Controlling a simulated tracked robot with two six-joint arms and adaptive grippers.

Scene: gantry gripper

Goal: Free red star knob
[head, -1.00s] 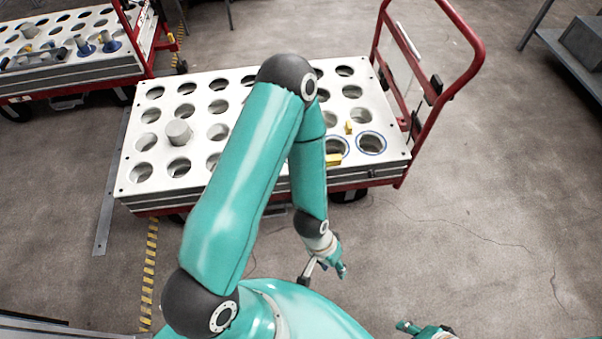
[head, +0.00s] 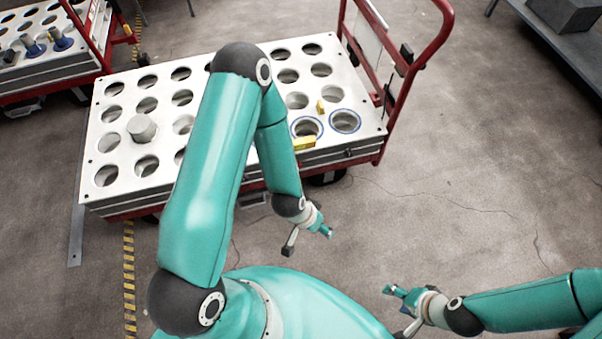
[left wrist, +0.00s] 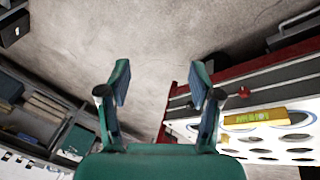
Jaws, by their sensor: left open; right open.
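A small red knob (left wrist: 244,92) shows in the left wrist view on the side of the cart's layered plates, right of my left gripper (left wrist: 160,75). Its star shape is too small to make out, and I cannot pick it out in the head view. My left gripper is open and empty, and in the head view it hangs in front of the cart's near side (head: 308,242). It is apart from the knob. My right gripper (head: 400,311) is open and empty at the lower right of the head view, well away from the cart.
The cart's white holed top (head: 115,140) bears a yellow block (head: 305,144) at its near edge and a grey cylinder (head: 142,128). Its red handle (head: 445,30) rises at the right. A second cart stands at upper left, a shelf at upper right. Floor between my grippers and the cart is clear.

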